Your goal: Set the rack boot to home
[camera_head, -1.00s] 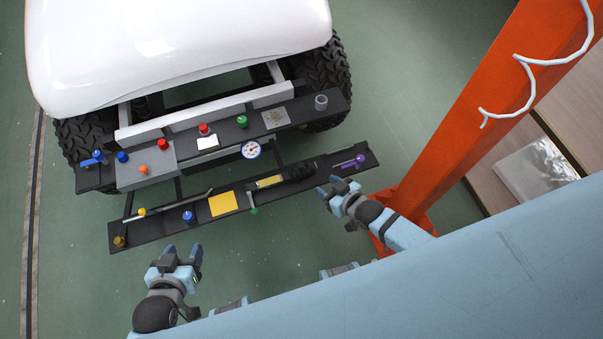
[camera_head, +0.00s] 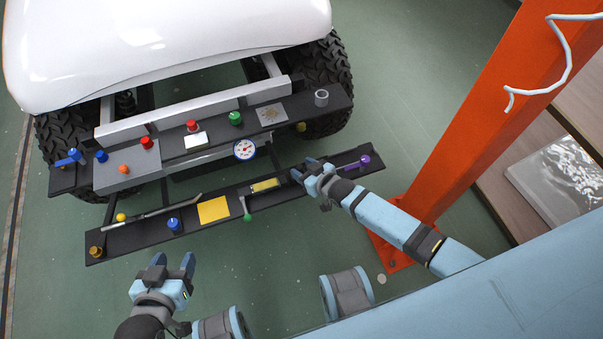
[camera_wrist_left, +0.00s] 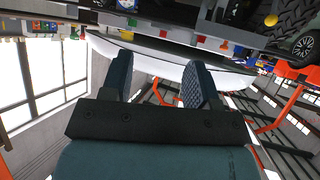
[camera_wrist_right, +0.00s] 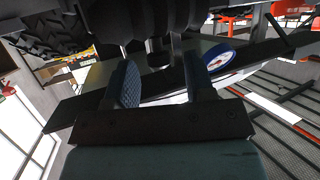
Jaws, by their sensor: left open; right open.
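The rack boot, a black ribbed piece on the lower dark bar (camera_head: 140,235), is mostly hidden behind my right gripper (camera_head: 303,168) in the head view. In the right wrist view a dark stepped shape that looks like the boot (camera_wrist_right: 157,48) shows beyond and between the fingertips (camera_wrist_right: 163,80). The right gripper is open, its fingers apart at the bar; I cannot tell whether they touch the boot. My left gripper (camera_head: 173,263) is open and empty, in front of the bar's left part. Any home mark for the boot cannot be made out.
The lower bar also carries a purple knob (camera_head: 365,160), a yellow-marked slot (camera_head: 265,185), a green-tipped lever (camera_head: 247,215), a yellow square (camera_head: 213,210) and a blue knob (camera_head: 174,226). A round gauge (camera_head: 244,150) sits above. An orange post (camera_head: 465,120) stands right.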

